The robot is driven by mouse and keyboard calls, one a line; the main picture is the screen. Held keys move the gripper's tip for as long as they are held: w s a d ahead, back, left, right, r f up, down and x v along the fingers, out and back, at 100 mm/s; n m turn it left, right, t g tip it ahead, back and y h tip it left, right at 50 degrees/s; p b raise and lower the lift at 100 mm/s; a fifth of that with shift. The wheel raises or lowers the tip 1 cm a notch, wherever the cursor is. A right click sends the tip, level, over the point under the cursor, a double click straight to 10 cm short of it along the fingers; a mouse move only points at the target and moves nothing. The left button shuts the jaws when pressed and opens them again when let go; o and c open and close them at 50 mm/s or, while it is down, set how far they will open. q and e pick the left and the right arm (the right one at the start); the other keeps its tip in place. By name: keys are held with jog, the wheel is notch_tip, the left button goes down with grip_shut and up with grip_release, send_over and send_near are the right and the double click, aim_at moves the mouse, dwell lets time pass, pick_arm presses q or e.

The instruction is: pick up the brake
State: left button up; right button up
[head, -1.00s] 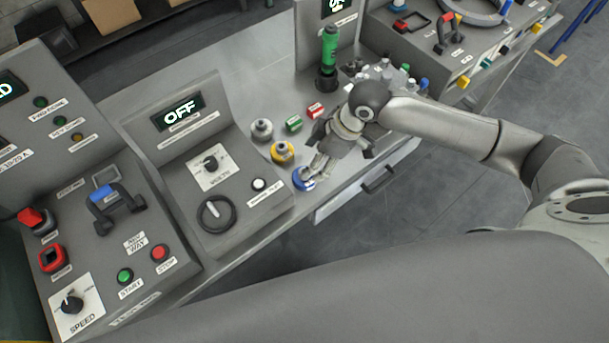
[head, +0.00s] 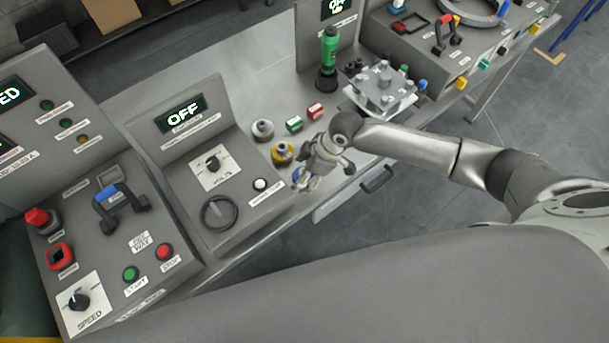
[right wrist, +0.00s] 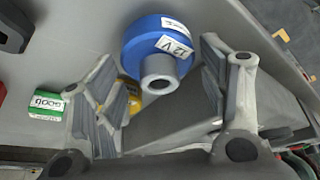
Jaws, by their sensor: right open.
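A blue round unit (head: 302,175) with a grey hub sits near the front edge of the bench, partly hidden by my right gripper. In the right wrist view the blue unit (right wrist: 160,45) carries a 12 V label. No label reading brake is legible, but this is the part at my gripper. My right gripper (head: 306,183) is open over it. Its fingers (right wrist: 165,95) stand on either side of the hub in the right wrist view, not closed on it. A yellow-and-grey round unit (head: 282,153) and a grey one (head: 262,130) stand just behind. My left gripper is out of view.
A green box (head: 294,124) and a red box (head: 315,111) stand close behind the round units. A control panel reading OFF (head: 182,112) is to the left. A grey plate with posts (head: 380,88) and a green-topped cylinder (head: 328,52) are to the right.

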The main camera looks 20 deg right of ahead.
jog(key=c, duration=1.2)
jog(key=shift+r, duration=0.1)
